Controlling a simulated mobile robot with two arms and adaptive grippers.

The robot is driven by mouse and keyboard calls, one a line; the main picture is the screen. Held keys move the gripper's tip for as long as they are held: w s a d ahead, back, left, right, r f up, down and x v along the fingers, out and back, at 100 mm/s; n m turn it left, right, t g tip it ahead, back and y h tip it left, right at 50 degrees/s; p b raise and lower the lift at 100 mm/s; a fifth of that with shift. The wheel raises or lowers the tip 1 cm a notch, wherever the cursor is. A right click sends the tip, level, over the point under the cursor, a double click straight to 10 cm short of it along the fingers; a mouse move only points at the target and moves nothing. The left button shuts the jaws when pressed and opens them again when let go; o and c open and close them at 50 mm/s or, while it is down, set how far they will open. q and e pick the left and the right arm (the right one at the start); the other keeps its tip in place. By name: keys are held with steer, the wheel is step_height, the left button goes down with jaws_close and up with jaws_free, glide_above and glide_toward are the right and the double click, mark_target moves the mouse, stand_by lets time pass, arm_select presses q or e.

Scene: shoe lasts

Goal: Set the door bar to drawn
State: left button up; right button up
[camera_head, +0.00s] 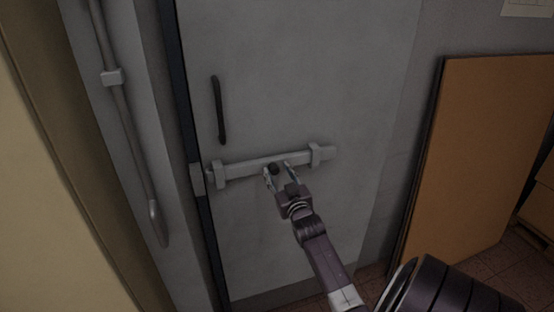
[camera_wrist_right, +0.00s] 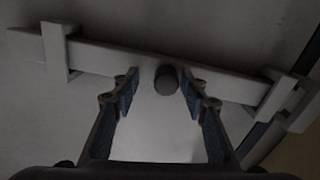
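The grey door bar (camera_head: 262,166) lies across the door, slightly tilted, through two brackets (camera_head: 218,174) (camera_head: 315,154). A dark round knob (camera_head: 274,169) stands on the bar between the brackets. My right gripper (camera_head: 280,174) is open at the knob. In the right wrist view the knob (camera_wrist_right: 167,80) lies between the spread fingertips (camera_wrist_right: 160,92), with gaps either side. My left gripper is out of view.
A dark upright handle (camera_head: 218,110) is on the door (camera_head: 300,75) above the bar. A pipe (camera_head: 124,125) runs down the wall at left. An orange-brown board (camera_head: 480,155) leans at right. The door face around the bar is clear.

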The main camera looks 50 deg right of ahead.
steer(key=shift+s+a, duration=0.1)
steer(key=shift+a, duration=0.2)
steer(key=v, duration=1.1)
steer(key=shift+s, duration=0.3)
